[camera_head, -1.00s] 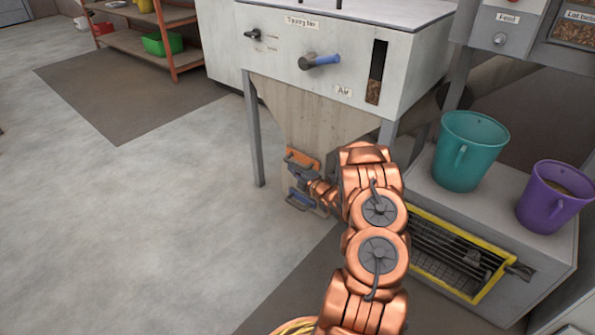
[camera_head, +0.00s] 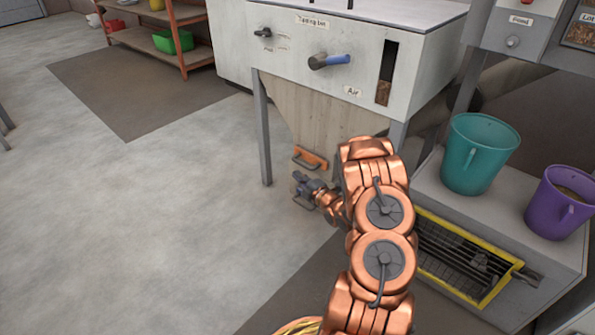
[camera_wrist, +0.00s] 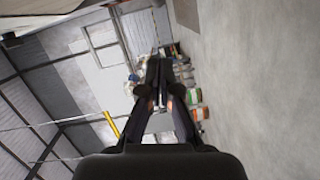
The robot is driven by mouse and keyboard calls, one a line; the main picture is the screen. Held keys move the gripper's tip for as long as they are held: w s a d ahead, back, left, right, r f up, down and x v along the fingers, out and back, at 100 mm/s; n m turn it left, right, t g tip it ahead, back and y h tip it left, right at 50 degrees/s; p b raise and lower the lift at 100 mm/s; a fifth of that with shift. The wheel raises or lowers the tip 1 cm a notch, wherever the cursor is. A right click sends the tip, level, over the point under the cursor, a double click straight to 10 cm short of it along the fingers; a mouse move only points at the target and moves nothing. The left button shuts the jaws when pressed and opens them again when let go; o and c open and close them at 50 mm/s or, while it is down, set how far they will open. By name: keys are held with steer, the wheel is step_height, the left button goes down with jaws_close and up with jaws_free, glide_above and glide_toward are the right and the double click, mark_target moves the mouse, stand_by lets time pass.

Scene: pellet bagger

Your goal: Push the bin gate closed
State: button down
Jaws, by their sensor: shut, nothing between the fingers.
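The tipping bin (camera_head: 327,60) stands on grey legs, with a tapering hopper (camera_head: 315,112) below. An orange plate with a grey loop handle (camera_head: 310,158) is at the hopper's lower end; it looks like the bin gate. My gripper (camera_head: 298,179) is just below it, close to the hopper front. I cannot tell whether it touches anything. A second loop handle (camera_head: 303,204) partly shows below my gripper. In the wrist view my gripper (camera_wrist: 158,72) has its fingers together and empty. The gate does not show clearly there.
A teal bucket (camera_head: 480,153) and a purple bucket (camera_head: 559,202) stand on a grey bench (camera_head: 440,190) at right. A yellow-framed grate (camera_head: 470,262) is in its front. An orange shelf (camera_head: 165,45) stands at back left. The floor at left is clear.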

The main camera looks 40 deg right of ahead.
steer(key=s+p, duration=0.1)
steer(key=s, duration=0.6)
steer(key=shift+a+r, duration=0.15)
steer(key=shift+a, duration=0.15)
steer(key=shift+r+p, duration=0.1)
steer(key=shift+p, duration=0.25)
